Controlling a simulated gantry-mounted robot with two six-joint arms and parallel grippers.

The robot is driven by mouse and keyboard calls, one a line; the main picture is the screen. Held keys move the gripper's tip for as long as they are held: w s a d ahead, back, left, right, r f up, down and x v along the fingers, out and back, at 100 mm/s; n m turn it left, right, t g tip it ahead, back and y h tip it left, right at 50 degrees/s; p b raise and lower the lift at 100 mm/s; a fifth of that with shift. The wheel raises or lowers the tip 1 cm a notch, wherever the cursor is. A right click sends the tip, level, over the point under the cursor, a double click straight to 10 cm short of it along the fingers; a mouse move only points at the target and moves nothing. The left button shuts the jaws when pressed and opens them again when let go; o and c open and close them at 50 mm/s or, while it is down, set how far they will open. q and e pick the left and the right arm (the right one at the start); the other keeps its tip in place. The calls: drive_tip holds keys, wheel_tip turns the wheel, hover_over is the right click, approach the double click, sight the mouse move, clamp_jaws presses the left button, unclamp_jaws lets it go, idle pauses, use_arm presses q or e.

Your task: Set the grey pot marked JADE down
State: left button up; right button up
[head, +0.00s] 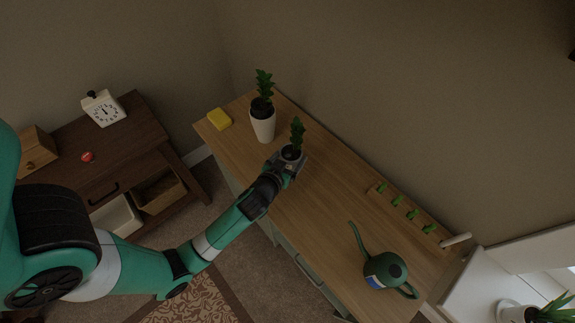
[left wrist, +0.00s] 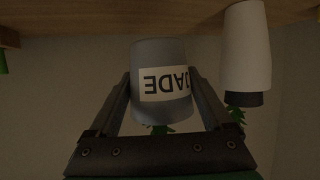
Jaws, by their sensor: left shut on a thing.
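The grey pot marked JADE (left wrist: 160,85) is between the two fingers of my left gripper (left wrist: 168,100), which are shut on it. The left wrist view is upside down, and the label shows inverted. In that view the pot's base looks a little apart from the wooden tabletop. In the head view the pot (head: 291,154), with dark soil and a green plant, is over the wooden table (head: 330,205), partly hidden by my left gripper (head: 288,163). It looks upright. My right gripper is not in view.
A white pot with a plant (head: 263,127) stands close behind the grey pot; a yellow block (head: 219,119) lies farther left. The middle tabletop is clear.

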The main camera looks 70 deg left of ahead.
sight(287, 157)
use_arm(q)
drive_tip(key=a+f, duration=0.2)
drive_tip(key=f, duration=0.1)
drive_tip(key=shift+a+f+b, duration=0.3)
drive_tip(key=shift+a+b, duration=0.05)
drive_tip(key=shift+a, duration=0.05)
drive_tip(key=f+b, duration=0.2)
drive_tip(key=f, duration=0.1)
drive_tip(key=shift+a+f, duration=0.2)
drive_tip(key=shift+f, duration=0.1)
drive_tip(key=shift+r, duration=0.1)
drive_tip(key=o, duration=1.6)
drive_tip(key=shift+c, duration=0.2)
drive_tip(key=shift+s+d+r+p, duration=0.15)
drive_tip(key=shift+s+d+p, duration=0.1)
drive_tip(key=shift+p, duration=0.05)
drive_tip(key=p+v, duration=0.1)
drive_tip(key=v, duration=1)
drive_tip(key=shift+s+d, duration=0.15)
